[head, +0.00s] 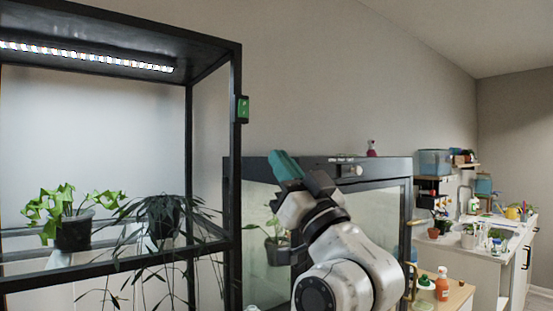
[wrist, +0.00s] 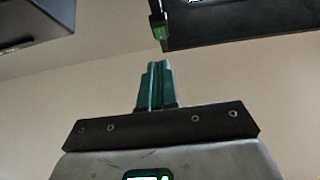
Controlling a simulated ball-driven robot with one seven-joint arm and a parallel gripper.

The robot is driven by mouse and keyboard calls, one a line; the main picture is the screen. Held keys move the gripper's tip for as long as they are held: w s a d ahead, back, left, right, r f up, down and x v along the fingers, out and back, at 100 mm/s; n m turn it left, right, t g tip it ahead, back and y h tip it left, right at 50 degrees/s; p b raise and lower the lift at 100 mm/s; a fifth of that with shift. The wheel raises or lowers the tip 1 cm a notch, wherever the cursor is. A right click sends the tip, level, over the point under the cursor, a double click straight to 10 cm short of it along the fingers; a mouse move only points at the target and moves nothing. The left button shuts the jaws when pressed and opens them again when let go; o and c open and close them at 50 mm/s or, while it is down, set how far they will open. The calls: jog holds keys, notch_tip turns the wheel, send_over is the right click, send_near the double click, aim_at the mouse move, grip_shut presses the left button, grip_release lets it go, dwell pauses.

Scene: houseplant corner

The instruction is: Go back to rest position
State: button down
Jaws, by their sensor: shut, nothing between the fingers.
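My gripper (head: 285,165) is raised in front of the dark-framed glass cabinet in the head view, its teal fingers pointing up and to the left. In the wrist view the fingers (wrist: 156,85) are together and hold nothing. The fingertips appear apart from everything around them, with the plain wall behind them in the wrist view.
A black shelf frame (head: 237,150) with a lit lamp strip stands at left, holding a leafy plant (head: 72,232) and a dark trailing plant (head: 165,215). A glass cabinet (head: 390,168) stands behind my arm. A white counter (head: 480,250) with pots is at far right.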

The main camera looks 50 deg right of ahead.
jog(key=shift+f, duration=0.1)
dwell(0.6)
jog(key=w+a+f+n+g+y, duration=0.15)
jog(key=f+g, duration=0.25)
jog(key=f, duration=0.8)
jog(key=w+a+f+g+y, duration=0.2)
jog(key=a+f+g, duration=0.1)
jog(key=f, duration=0.9)
jog(key=w+a+f+n+g+y, duration=0.15)
jog(key=f+g, duration=0.25)
jog(key=f, duration=0.8)
jog(key=s+a+f+g, duration=0.2)
jog(key=s+f+g, duration=0.2)
jog(key=s+f, duration=0.4)
jog(key=s+a+f+g+y, duration=0.1)
jog(key=s+f+g, duration=0.3)
jog(key=s+f, duration=0.5)
jog(key=s+a+f+g+y, duration=0.1)
jog(key=s+a+f+g, duration=0.3)
jog(key=s+f, duration=0.5)
notch_tip(320, 180, down, 4)
jog(key=shift+s+f+g, duration=0.2)
jog(key=shift+f+g, duration=0.05)
jog(key=shift+g, duration=0.25)
